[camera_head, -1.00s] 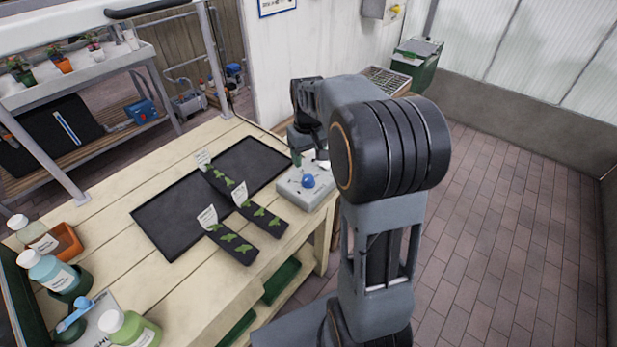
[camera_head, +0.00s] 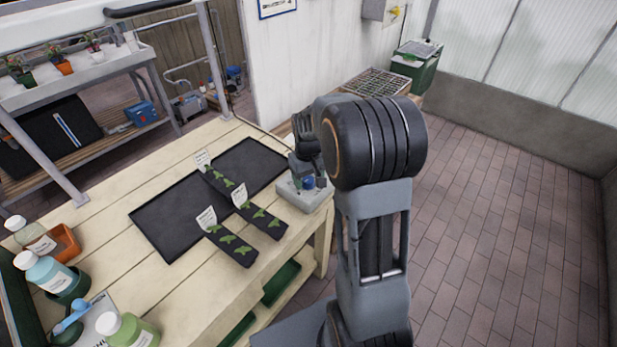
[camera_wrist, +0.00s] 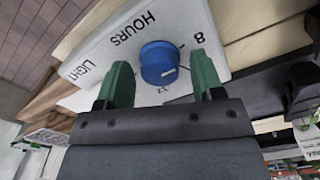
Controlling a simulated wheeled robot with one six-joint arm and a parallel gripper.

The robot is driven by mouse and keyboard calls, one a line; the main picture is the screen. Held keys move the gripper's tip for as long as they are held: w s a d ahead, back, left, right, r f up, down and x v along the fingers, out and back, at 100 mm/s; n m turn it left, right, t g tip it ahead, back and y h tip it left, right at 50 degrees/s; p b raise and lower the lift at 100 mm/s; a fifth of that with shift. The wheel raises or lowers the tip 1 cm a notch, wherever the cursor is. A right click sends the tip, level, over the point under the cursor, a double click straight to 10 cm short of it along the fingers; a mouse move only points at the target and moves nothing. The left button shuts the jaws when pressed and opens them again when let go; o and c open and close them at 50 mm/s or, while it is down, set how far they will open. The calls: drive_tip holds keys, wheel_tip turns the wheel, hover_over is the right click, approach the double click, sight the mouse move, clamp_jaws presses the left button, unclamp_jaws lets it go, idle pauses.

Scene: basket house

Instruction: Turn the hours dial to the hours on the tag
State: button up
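The blue hours dial (camera_wrist: 158,62) sits on a pale box (camera_wrist: 195,30) lettered "LIGHT HOURS", with an "8" and a "12" beside the dial. A white pointer line shows on the dial near the "12" side. My gripper (camera_wrist: 162,80) is open, with one green finger on each side of the dial and gaps between. In the head view the box (camera_head: 290,201) stands at the bench's right end, with the dial (camera_head: 308,182) just below my gripper. White tags (camera_head: 206,218), (camera_head: 240,194) and (camera_head: 203,159) stand in the plant strips; their writing is too small to read.
A black mat (camera_head: 160,222) lies on the wooden bench (camera_head: 130,175), with dark seedling strips (camera_head: 262,222) on it.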

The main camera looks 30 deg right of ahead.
drive_tip(key=c, duration=0.8)
drive_tip(key=shift+c, duration=0.2)
drive_tip(key=m, duration=0.5)
drive_tip(key=shift+r+p, duration=0.1)
drive_tip(key=shift+p, duration=0.25)
drive_tip(key=m, duration=0.5)
drive_tip(key=shift+p, duration=0.3)
drive_tip(key=m, duration=0.7)
drive_tip(key=shift+m, duration=0.3)
drive_tip(key=m, duration=0.5)
drive_tip(key=shift+w+m+p, duration=0.1)
drive_tip(key=shift+m+p, duration=0.3)
drive_tip(key=shift+m, duration=0.3)
